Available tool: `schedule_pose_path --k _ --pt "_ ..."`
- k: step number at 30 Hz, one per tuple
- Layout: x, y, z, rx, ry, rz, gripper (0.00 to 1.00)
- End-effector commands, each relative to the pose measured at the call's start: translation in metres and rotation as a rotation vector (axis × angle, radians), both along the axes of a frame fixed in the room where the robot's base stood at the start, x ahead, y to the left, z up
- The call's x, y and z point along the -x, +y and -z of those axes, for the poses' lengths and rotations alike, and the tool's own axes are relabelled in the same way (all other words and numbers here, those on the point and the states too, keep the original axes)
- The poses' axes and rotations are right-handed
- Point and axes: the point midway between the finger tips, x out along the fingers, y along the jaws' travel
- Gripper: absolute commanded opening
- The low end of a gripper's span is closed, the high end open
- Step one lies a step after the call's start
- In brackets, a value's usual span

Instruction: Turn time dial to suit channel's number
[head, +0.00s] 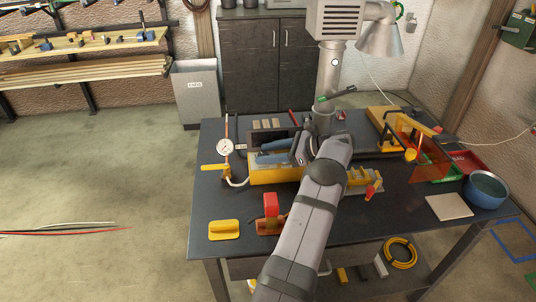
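A round white dial face (225,147) stands on a thin upright post at the left end of the table. Its markings and pointer are too small to read. A small white tag (241,147) sits just right of it, also unreadable. I cannot tell which part is the time dial, or where the channel's number is. My arm reaches from the bottom over the table, with its wrist (306,148) above the yellow bench unit (270,176). My gripper's fingers are not clear there, so I cannot tell whether they are open or shut. Blue-grey pieces (275,157) lie left of the wrist.
A yellow lever (213,167) sits below the dial. A yellow block (224,230) and a red-topped tool (271,207) are at the front. A blue bowl (486,189), pale tile (449,206) and orange-panelled frame (424,160) are at right. The front-right tabletop is mostly clear.

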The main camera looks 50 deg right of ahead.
Motion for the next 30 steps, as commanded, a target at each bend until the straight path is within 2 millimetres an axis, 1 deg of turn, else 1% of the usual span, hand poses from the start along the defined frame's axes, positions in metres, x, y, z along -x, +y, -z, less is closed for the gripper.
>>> schedule_pose_path --k 11,16,24,30 --pt "0.004 -0.001 0.001 -0.002 0.003 0.001 0.46" --pt "0.018 -0.008 -0.004 0.000 0.002 0.003 0.46" --pt "0.049 -0.021 -0.018 0.001 0.002 0.002 0.46" --pt "0.061 -0.025 -0.025 0.000 0.002 0.000 0.46"
